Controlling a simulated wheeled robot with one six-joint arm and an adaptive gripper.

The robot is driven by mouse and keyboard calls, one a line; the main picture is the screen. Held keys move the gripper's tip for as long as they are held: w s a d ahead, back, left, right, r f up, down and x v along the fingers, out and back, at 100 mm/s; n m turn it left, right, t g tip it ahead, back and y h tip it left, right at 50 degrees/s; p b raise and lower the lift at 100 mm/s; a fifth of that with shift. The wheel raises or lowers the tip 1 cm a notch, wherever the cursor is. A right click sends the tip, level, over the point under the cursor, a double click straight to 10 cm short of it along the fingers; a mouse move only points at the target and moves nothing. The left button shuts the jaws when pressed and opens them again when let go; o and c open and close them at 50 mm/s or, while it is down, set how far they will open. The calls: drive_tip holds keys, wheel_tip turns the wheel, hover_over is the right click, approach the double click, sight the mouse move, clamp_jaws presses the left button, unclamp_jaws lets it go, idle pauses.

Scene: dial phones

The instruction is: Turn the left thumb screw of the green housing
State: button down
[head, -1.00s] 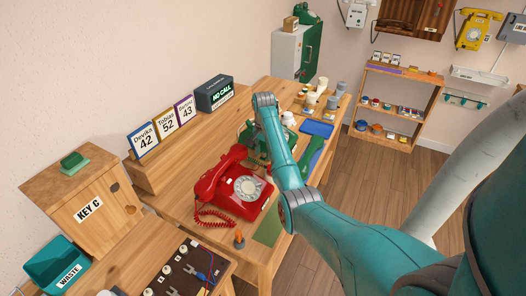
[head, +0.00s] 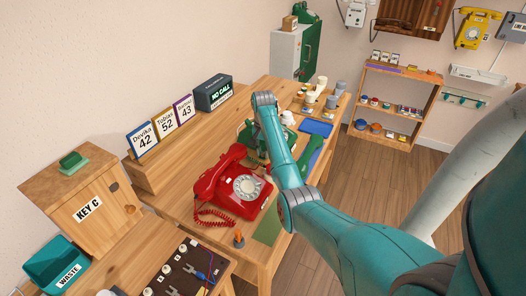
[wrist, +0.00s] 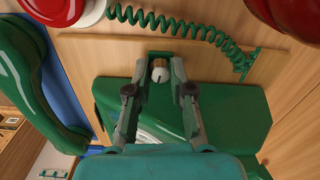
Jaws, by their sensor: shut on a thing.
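The green housing (wrist: 232,112) of a dial phone lies under my gripper in the wrist view. A small pale knob with a dark mark, the thumb screw (wrist: 159,70), stands at the housing's edge. My gripper (wrist: 158,68) is shut on it, one fingertip on each side. Only this one screw shows, so I cannot tell its side from the picture alone. The green handset (wrist: 32,75) lies off the housing at the left, and a green coiled cord (wrist: 185,25) runs across the top. In the head view, my arm hides much of the green phone (head: 246,133) and the gripper.
A red dial phone (head: 232,186) stands close to the green one on the wooden bench. Number cards (head: 143,137) and a dark "NO CALL" sign (head: 214,93) line the wall side. A "KEY C" box (head: 85,200) and a waste bin (head: 58,264) are at the left.

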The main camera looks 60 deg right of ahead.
drive_tip(key=n, duration=0.5)
drive_tip(key=shift+n, duration=0.3)
idle(0.5)
drive_tip(key=c, duration=1)
unclamp_jaws()
